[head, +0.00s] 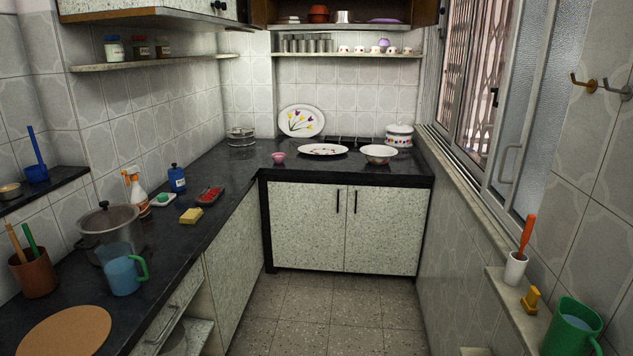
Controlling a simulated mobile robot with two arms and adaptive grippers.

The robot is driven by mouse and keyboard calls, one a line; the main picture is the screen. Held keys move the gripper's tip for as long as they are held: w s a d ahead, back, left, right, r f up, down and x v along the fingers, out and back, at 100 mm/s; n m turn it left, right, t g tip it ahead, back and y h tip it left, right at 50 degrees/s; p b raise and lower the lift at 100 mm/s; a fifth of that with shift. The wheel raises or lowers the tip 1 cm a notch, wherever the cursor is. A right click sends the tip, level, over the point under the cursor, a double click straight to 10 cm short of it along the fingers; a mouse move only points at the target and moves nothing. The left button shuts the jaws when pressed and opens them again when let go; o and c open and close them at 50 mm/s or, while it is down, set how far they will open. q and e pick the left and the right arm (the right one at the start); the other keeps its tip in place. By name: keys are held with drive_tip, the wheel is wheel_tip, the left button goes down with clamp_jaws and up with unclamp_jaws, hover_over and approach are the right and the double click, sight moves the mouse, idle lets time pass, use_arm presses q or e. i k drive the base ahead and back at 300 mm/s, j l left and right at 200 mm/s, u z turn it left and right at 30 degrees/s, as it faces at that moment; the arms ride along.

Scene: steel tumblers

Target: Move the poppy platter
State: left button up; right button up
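A white oval platter with small red marks (322,149) lies flat on the dark back counter. A second white platter with yellow and purple tulip-like flowers (301,121) leans upright against the tiled wall behind it. The flat one looks more like the poppy platter, but its pattern is too small to be sure.
A lidded white pot (399,135) is at the back right corner. The tiled floor (320,310) is clear.

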sight(322, 149)
drive_tip(key=i, duration=1.9)
drive_tip(key=i+z, duration=0.1)
drive_tip(key=i, duration=0.4)
drive_tip(key=i+j+z, duration=0.15)
drive_tip(key=i, duration=0.3)
drive_tip(key=i+j+z, duration=0.1)
drive_tip(key=i, duration=0.35)
drive_tip(key=i+j+z, duration=0.1)
drive_tip(key=i, duration=0.4)
drive_tip(key=i+j+z, duration=0.2)
drive_tip(key=i+z, duration=0.2)
drive_tip(key=i+j+z, duration=0.75)
drive_tip(key=k, duration=0.1)
